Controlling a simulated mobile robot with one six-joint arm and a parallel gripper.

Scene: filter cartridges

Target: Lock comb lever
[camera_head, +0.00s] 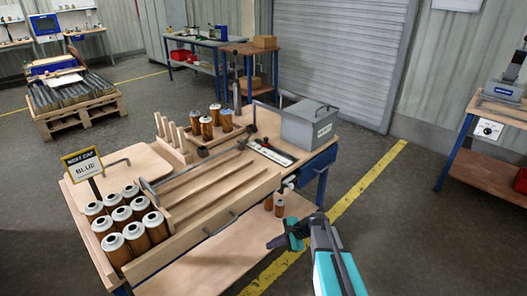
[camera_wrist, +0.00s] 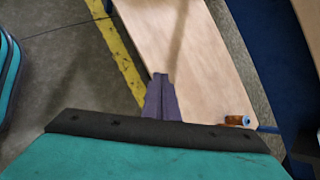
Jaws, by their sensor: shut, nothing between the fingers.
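A thin grey metal bar (camera_head: 200,158) with a bent left end crosses the bench top above the wooden rails; I cannot tell whether it is the comb lever or whether it is locked. A row of upright wooden prongs (camera_head: 172,130) like a comb stands at the bench's back left. My gripper (camera_head: 272,243) is low in front of the bench, apart from the bar and prongs. In the wrist view its dark fingers (camera_wrist: 160,82) are together and empty, over a pale wooden board (camera_wrist: 185,45).
White-topped amber cartridges (camera_head: 122,220) stand in a block at the left by a "NEXT CAP BLUE" sign (camera_head: 83,163). Several amber cartridges (camera_head: 207,128) stand near the prongs. A grey box (camera_head: 310,125) occupies the right end. A small cartridge (camera_wrist: 236,121) is on the lower board.

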